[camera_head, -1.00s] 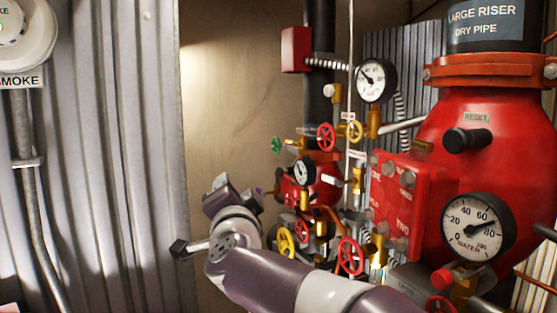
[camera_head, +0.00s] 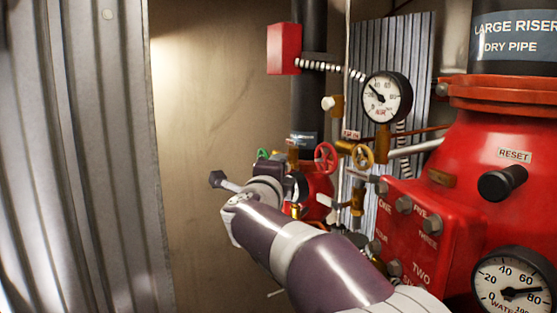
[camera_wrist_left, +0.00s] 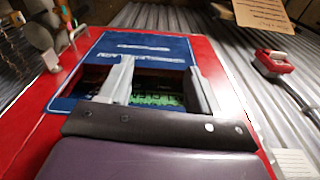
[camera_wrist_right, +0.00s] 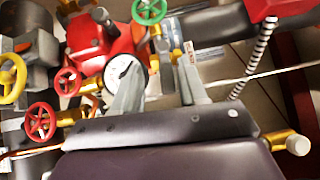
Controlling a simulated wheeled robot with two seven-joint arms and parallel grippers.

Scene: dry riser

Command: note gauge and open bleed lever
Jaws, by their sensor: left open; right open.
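A round white gauge (camera_head: 387,97) with a black rim stands at the upper middle of the head view; its needle points up and left. A larger water gauge (camera_head: 511,285) at the lower right is cut by the frame edge; its needle points right, near 80. I cannot tell which handle is the bleed lever. A small pale lever (camera_head: 327,202) shows among the pipes. My right gripper (camera_wrist_right: 160,62) is open and empty, facing the valves, with a small gauge (camera_wrist_right: 118,72) partly behind one finger. My left gripper (camera_wrist_left: 158,65) is open and empty in front of a blue panel.
The red riser body (camera_head: 470,140) and red box (camera_head: 410,225) fill the right side. Red (camera_wrist_right: 41,122), yellow (camera_wrist_right: 12,78) and green (camera_wrist_right: 149,10) handwheels crowd near my right gripper. The red-framed panel (camera_wrist_left: 35,120) is close to my left gripper. The left wall (camera_head: 80,150) is corrugated metal.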

